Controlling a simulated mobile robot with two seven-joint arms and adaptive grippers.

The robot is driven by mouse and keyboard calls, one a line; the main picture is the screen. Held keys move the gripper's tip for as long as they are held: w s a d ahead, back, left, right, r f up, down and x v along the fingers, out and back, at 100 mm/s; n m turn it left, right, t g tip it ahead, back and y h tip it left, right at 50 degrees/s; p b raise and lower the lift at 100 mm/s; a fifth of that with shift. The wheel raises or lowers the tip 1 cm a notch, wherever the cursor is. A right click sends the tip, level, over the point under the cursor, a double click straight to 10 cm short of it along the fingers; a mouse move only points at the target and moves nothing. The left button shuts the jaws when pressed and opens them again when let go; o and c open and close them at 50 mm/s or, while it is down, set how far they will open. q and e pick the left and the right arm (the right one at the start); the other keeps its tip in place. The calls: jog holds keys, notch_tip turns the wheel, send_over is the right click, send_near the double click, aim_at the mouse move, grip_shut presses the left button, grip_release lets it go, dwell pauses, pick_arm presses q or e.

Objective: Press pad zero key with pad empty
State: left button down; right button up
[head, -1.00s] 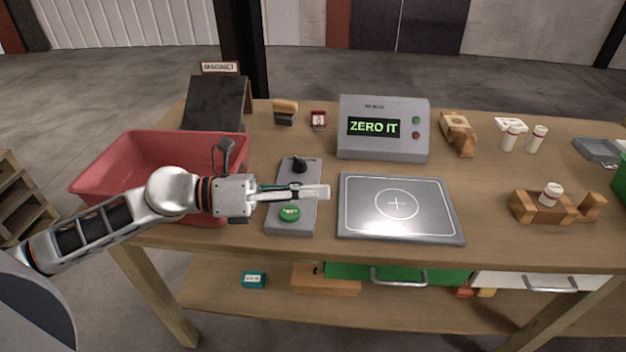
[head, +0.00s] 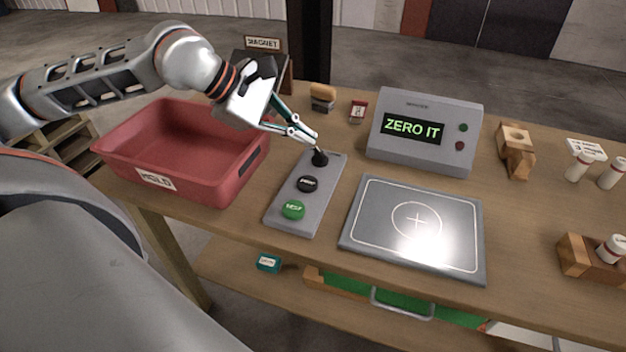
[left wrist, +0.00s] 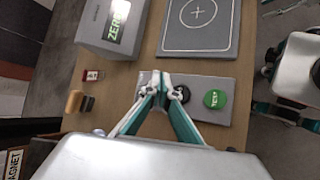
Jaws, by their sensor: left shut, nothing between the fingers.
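The grey control box (head: 290,215) lies on the bench with a green key (head: 293,210), a black key (head: 307,184) and a black knob (head: 320,157) in a row. My left gripper (head: 314,139) is shut and empty, its tips just above the knob end of the box; contact cannot be made out. In the left wrist view its joined fingertips (left wrist: 160,88) appear beside the black key (left wrist: 181,93). The grey pad (head: 413,228) is bare. The display unit (head: 425,130) reads ZERO IT. Part of what looks like my right gripper (left wrist: 268,88) shows at that view's right edge.
A red bin (head: 180,160) stands left of the control box. A magnet-labelled stand (head: 262,44) is behind my left arm. Wooden blocks (head: 515,150) and white bottles (head: 580,165) are on the right.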

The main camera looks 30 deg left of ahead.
aim_at(304, 183)
pick_arm(q)
jog(key=shift+s, duration=0.1)
pick_arm(e)
jog(key=shift+s+a, duration=0.1)
jog(key=shift+s, duration=0.15)
pick_arm(q)
jog(key=shift+f, duration=0.15)
pick_arm(e)
jog(key=shift+f, duration=0.15)
pick_arm(q)
notch_tip(304, 183, down, 8)
jog(key=b, duration=0.4)
jog(key=shift+f, duration=0.3)
pick_arm(e)
jog(key=f, duration=0.2)
jog(key=d+f, duration=0.1)
jog(key=shift+w, duration=0.25)
pick_arm(q)
jog(key=shift+f, duration=0.1)
pick_arm(e)
jog(key=shift+s+f, duration=0.1)
jog(key=shift+s, duration=0.05)
pick_arm(q)
jog(key=shift+f+b, duration=0.35)
jog(key=shift+b, duration=0.15)
pick_arm(e)
jog(key=shift+s+f, duration=0.25)
jog(key=shift+f, duration=0.25)
